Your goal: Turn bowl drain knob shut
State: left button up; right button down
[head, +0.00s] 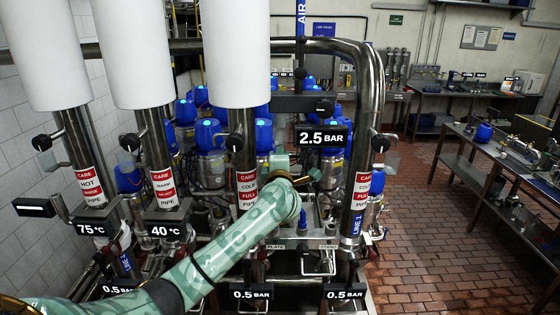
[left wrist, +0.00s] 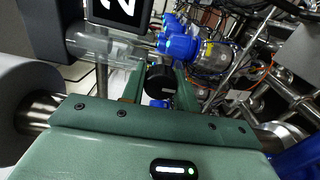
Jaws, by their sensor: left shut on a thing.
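My left arm reaches in from the lower left of the head view. Its gripper (head: 309,178) is in among the pipes, just below the 2.5 BAR display (head: 323,138). In the left wrist view the two green fingers of the left gripper (left wrist: 160,88) stand on either side of a black round knob (left wrist: 160,77), and they are shut on it. No label on this knob is readable, so I cannot tell for sure that it is the bowl drain knob. In the head view my own gripper and arm hide it. My right gripper is not in view.
Steel pipes with CARE labels (head: 247,190) and white upper sleeves (head: 237,50) stand close to my left arm. Blue-capped valves (head: 208,133) crowd behind. The tiled floor (head: 430,225) at right is clear, beside a steel workbench (head: 495,160).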

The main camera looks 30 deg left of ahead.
pick_arm(q)
jog(key=shift+m, duration=0.4)
jog(key=o, duration=1)
jog(key=b+v, duration=0.2)
jog(key=v, duration=1.4)
jog(key=shift+s+d+b, duration=0.1)
jog(key=shift+s+b, duration=0.1)
jog(key=shift+b, duration=0.15)
